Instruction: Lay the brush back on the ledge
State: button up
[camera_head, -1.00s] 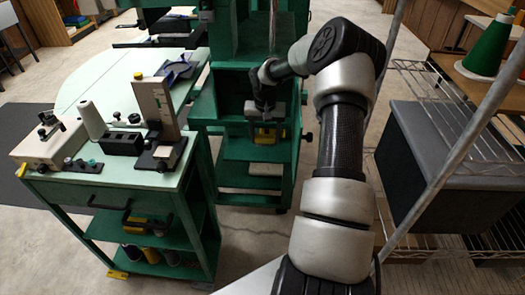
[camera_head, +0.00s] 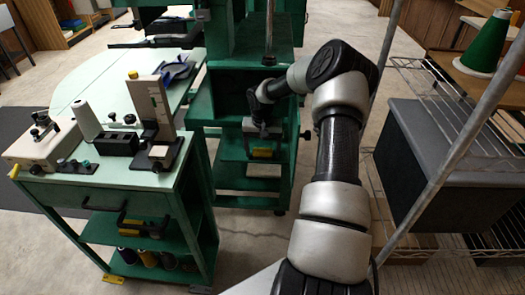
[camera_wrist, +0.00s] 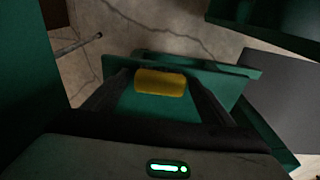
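The brush, of which I see a yellow block-like part (camera_head: 262,152), is between the fingers of my gripper (camera_head: 262,146) at the green stand. In the wrist view the yellow part (camera_wrist: 160,82) spans the gap between the two dark fingertips (camera_wrist: 160,78), so the gripper is shut on it. Any bristles are hidden. A green ledge (camera_wrist: 222,78) lies below and behind the brush in the wrist view. Whether the brush touches it cannot be told. In the head view the green shelf (camera_head: 230,152) of the stand shows around the gripper.
A pale block (camera_head: 264,170) sits just below the brush in the head view. A green cart (camera_head: 110,178) with tools on top stands left. A wire rack (camera_head: 425,85) with a dark grey box (camera_head: 445,150) stands right of my arm. Floor shows between them.

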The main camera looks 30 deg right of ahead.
aim_at(262, 152)
notch_tip(262, 152, up, 12)
jog(key=s+p, duration=0.1)
jog(key=p, duration=0.2)
jog(key=shift+a, duration=0.4)
jog(key=shift+r, duration=0.1)
